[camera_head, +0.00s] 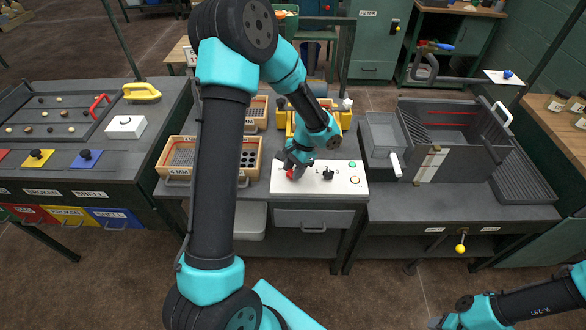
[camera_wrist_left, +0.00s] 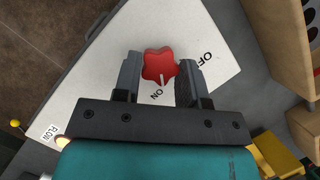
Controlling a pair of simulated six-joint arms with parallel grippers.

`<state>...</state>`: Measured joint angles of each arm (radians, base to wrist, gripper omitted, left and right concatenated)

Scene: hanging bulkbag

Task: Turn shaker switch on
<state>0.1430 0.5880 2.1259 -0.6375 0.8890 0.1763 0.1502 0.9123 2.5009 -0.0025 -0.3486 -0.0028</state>
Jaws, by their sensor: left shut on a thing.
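The red star-shaped shaker switch knob (camera_wrist_left: 158,64) sits on a white control panel (camera_wrist_left: 90,75) with OFF and ON printed beside it. Its white pointer mark lies toward the ON lettering. My left gripper (camera_wrist_left: 160,75) is shut on the knob, with one finger on each side. In the head view the left gripper (camera_head: 291,167) is at the left end of the white panel (camera_head: 345,187), and the red knob (camera_head: 291,174) is partly hidden under it. Part of my right arm shows at the bottom right; its gripper (camera_head: 438,322) is too small and cut off to read.
A black knob (camera_head: 328,174) and small green and orange buttons are on the same panel. Wooden sieve trays (camera_head: 176,172) stand left of it. A grey metal bin (camera_head: 382,150) with a white handle stands right. A yellow device (camera_head: 345,115) is behind the panel.

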